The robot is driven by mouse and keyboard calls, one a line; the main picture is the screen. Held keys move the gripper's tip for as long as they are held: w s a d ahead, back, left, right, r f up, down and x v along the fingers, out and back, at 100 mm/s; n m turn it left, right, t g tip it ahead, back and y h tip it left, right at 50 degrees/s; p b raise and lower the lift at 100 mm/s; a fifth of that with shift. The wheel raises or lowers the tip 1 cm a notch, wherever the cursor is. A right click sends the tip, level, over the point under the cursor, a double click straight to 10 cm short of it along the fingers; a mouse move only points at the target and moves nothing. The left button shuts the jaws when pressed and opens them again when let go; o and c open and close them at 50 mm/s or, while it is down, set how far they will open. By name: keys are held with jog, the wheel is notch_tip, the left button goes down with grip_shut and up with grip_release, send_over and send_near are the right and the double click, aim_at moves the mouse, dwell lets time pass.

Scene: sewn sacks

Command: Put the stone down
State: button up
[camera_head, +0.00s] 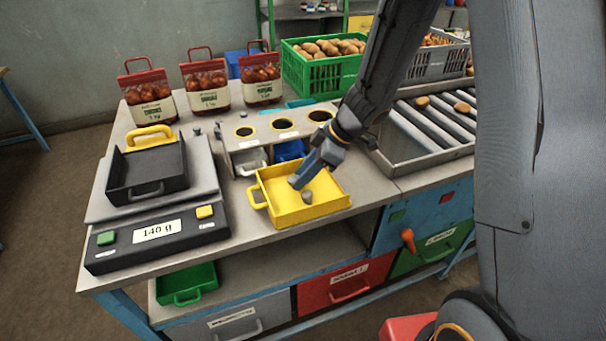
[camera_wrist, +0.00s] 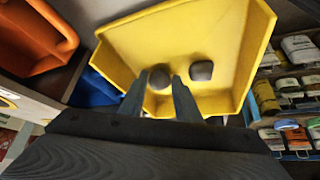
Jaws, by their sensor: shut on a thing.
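A yellow tray (camera_head: 333,203) with a handle stands on the table. My gripper (camera_head: 297,181) reaches down into it from the upper right. In the wrist view, its two fingers (camera_wrist: 158,88) are shut on a grey, rounded stone (camera_wrist: 159,75), held over the tray (camera_wrist: 140,42). I cannot tell whether the held stone touches the tray floor. A second grey stone (camera_wrist: 201,71) lies in the tray just right of the fingers, apart from the held one; it also shows in the head view (camera_head: 307,197).
A scale (camera_head: 180,234) reading 140 g carries a black tray (camera_head: 150,172) at left. A holed stand (camera_head: 240,146) is close behind the yellow tray. A roller conveyor (camera_head: 425,125) with potatoes lies right; a green crate (camera_head: 320,75) and filled bags stand behind.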

jog(key=shift+f, duration=0.1)
jog(key=o, duration=0.8)
